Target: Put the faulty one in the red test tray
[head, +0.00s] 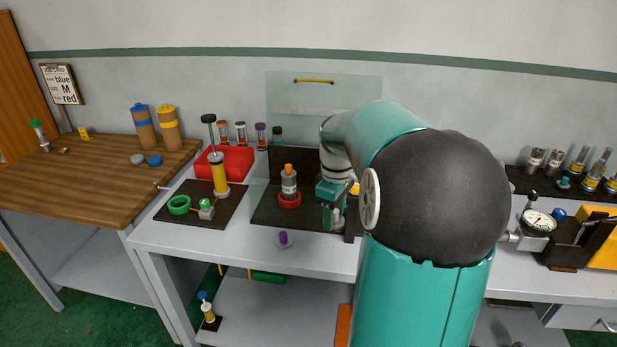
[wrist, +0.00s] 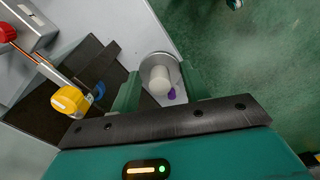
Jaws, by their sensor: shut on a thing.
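My gripper (head: 333,215) is in front of the black board in the head view, right of an orange-capped tube (head: 289,183) in a red ring. In the wrist view its green jaws (wrist: 159,86) are shut on a grey cylindrical part (wrist: 160,72), seen end-on with a pale round middle. In the head view this part is mostly hidden by the jaws. The red test tray (head: 236,161) stands at the back left of the white bench, behind a yellow pump-like tool (head: 219,174). I cannot tell from the markings whether the held part is faulty.
Several capped tubes stand behind the tray. A green ring (head: 179,204) lies on the left black board (head: 228,209). A dial gauge (head: 538,222) stands at the right. My arm hides the middle of the bench.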

